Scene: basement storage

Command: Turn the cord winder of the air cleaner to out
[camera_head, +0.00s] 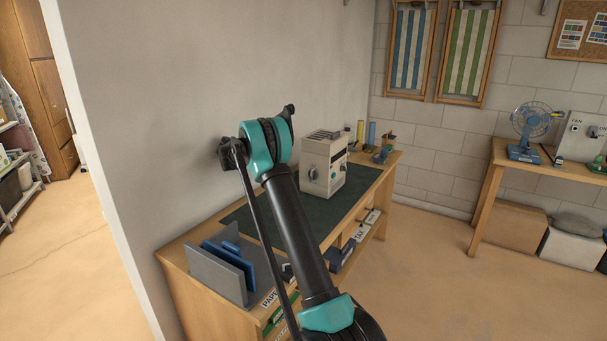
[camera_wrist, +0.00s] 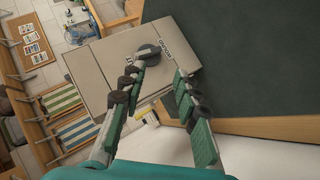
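The air cleaner, a beige box (camera_head: 323,165) with slots on top, stands on the dark green mat of the wooden desk. In the head view a dark knob (camera_head: 312,174) shows on its left face. In the wrist view the beige box (camera_wrist: 92,68) appears turned, with a dark round knob (camera_wrist: 148,55) beside small dark lettering too blurred to read surely. My gripper (camera_wrist: 157,74) is open and empty. Its fingertips are close to the knob, the left one nearest; contact cannot be told. I cannot make out the gripper in the head view.
The desk (camera_head: 182,270) stands along a white wall, with a grey file holder (camera_head: 217,274) at its near end. Small items and a pencil holder (camera_head: 388,142) stand beyond the air cleaner. A blue fan (camera_head: 530,130) is on another table. Open floor lies right of the desk.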

